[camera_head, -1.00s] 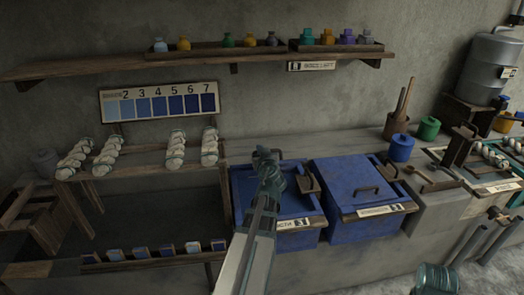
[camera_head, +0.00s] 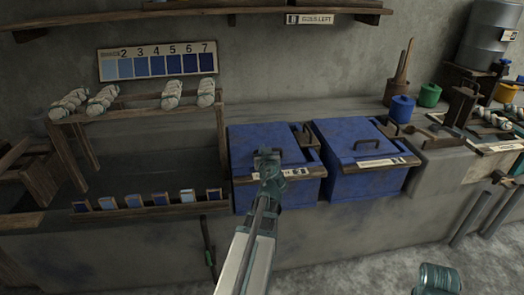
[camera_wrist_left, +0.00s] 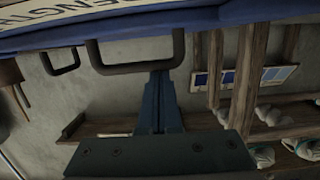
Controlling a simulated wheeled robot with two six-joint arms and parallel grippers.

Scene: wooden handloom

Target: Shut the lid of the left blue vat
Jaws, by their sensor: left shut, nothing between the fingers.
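The left blue vat (camera_head: 242,190) stands on the grey ledge, with a wooden strip and a label along its front. Its blue lid (camera_head: 250,140) looks flat and down, level like its neighbour's. My left gripper (camera_head: 267,160) is shut and empty over the front part of this lid and hides its middle. I cannot tell whether it touches the lid. In the left wrist view, which is upside down, the gripper (camera_wrist_left: 160,105) shows near a dark U-shaped handle (camera_wrist_left: 133,68) below a blue edge.
The right blue vat (camera_head: 350,132) stands close beside, its lid down. A rack with yarn rolls (camera_head: 140,105) is to the left, above a row of blue samples (camera_head: 150,200). A blue pot (camera_head: 401,109) and a green pot (camera_head: 429,95) stand at the right.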

